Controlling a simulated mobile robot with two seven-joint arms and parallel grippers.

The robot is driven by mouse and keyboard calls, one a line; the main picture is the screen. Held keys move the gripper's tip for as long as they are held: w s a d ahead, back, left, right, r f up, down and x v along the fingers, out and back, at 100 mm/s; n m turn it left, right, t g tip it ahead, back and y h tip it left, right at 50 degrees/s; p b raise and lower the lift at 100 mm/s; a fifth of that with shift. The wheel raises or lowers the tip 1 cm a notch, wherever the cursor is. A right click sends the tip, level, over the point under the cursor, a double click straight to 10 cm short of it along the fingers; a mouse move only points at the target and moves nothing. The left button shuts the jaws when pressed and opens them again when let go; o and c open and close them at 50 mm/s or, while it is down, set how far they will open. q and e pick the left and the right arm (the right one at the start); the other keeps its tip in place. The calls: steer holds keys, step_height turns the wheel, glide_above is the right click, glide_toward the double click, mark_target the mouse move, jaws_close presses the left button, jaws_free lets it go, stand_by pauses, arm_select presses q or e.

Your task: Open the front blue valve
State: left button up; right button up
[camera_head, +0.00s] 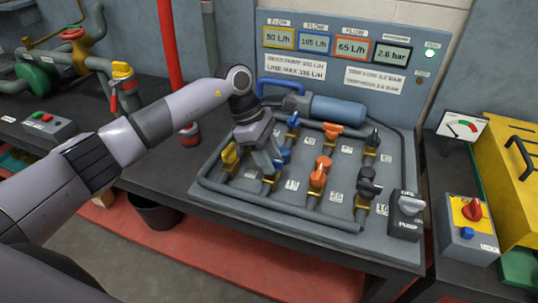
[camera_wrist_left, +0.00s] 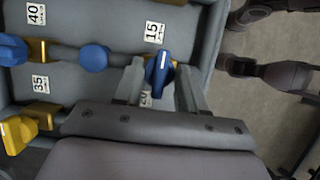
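The front blue valve has a blue handle (camera_wrist_left: 158,72) near the label 15, seen in the left wrist view. In the head view its blue handle (camera_head: 283,156) shows only in part behind my gripper, above a brass body. My left gripper (camera_head: 262,168) reaches down over this valve from the left. In the left wrist view the fingers of my left gripper (camera_wrist_left: 160,88) are apart, one on each side of the handle, with a gap visible on the right side. Whether the left finger touches the handle cannot be told. My right gripper is in neither view.
Close by stand a yellow valve (camera_head: 230,153), a rear blue valve (camera_head: 292,122), orange valves (camera_head: 320,172) and black valves (camera_head: 369,184). A blue cylinder (camera_head: 338,110) lies behind them. A grey pipe frames the panel. A pump switch (camera_head: 408,207) stands at the right.

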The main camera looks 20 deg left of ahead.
arm_select(q)
steer(key=c, duration=0.5)
steer(key=shift+o, duration=0.2)
